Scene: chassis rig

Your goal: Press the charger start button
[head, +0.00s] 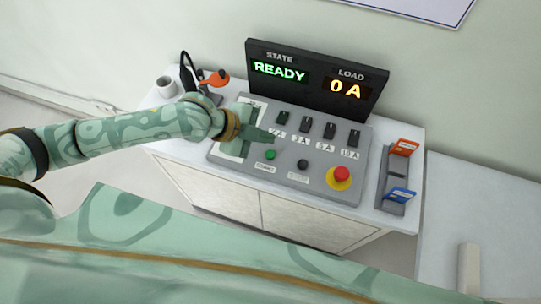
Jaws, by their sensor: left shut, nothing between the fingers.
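The charger panel (230,158) is a grey sloped box on a white cabinet. A green round button (270,154) sits at its lower left, with a small label below that I cannot read surely. A black round button (302,164) is to its right, then a red mushroom button (341,174) on a yellow base. The display (313,100) behind reads STATE READY and LOAD 0 A. My left gripper (268,135) is shut and empty over the panel's left part, just above the green button in the picture and near the leftmost switch label. My right gripper is out of view.
Several dark switches (330,130) with ampere labels cross the panel's upper part. A white cup (166,86) and an orange-black item (215,78) stand left. A white surface (480,205) lies right.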

